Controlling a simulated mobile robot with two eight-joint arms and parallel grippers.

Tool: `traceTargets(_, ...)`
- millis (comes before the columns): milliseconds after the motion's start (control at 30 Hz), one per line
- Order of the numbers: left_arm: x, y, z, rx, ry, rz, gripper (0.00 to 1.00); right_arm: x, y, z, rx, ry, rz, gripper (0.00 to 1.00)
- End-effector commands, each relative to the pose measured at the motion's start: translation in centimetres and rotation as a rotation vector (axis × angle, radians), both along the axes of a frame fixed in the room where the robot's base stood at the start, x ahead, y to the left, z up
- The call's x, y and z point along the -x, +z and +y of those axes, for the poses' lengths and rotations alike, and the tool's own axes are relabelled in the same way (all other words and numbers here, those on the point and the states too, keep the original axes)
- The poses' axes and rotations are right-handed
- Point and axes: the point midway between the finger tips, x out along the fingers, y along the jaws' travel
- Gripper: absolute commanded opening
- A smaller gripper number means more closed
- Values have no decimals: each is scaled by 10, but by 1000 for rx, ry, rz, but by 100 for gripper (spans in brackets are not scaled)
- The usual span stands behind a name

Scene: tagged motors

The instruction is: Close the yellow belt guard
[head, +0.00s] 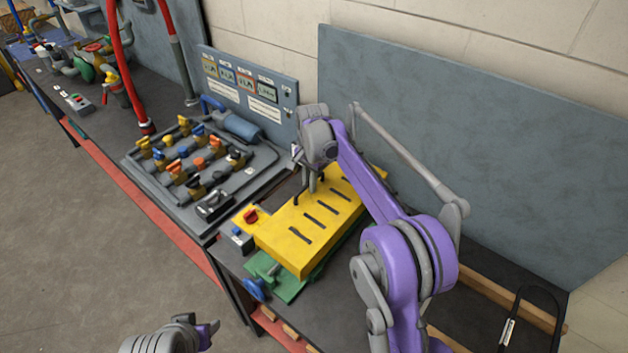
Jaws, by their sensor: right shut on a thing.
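The yellow belt guard (318,222), a long box-like cover with several dark slots in its top, lies over a green base (292,288) on the right-hand bench. Green also shows along its right side. I cannot tell whether the guard sits fully down on the base. My right gripper (311,186) points down at the far left part of the guard and is shut on its dark handle (297,197). The fingertips are small and partly hard to make out. Only a grey and purple piece of my left arm shows at the bottom edge; its gripper is out of frame.
A red button on a yellow box (250,217) and a blue knob (254,289) are close to the guard's near end. A valve board (200,165) stands to the left. A tall grey panel (470,150) backs the bench. A dark looped handle (530,310) is at lower right.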

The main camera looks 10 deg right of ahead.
Motion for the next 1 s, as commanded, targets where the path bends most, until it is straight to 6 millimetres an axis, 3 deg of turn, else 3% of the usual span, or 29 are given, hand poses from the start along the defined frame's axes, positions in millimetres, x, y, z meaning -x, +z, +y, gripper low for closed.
traceTargets(700,1,-3,0,0,0,2,50,-3,-14,5,-2,0,3,0)
traceTargets(733,1,-3,0,0,0,2,50,-3,-14,5,-2,0,3,22)
traceTargets(867,1,-3,0,0,0,2,50,-4,-13,5,-2,0,3,45)
traceTargets(1000,1,-2,0,0,0,2,50,-4,-13,4,-1,0,2,46)
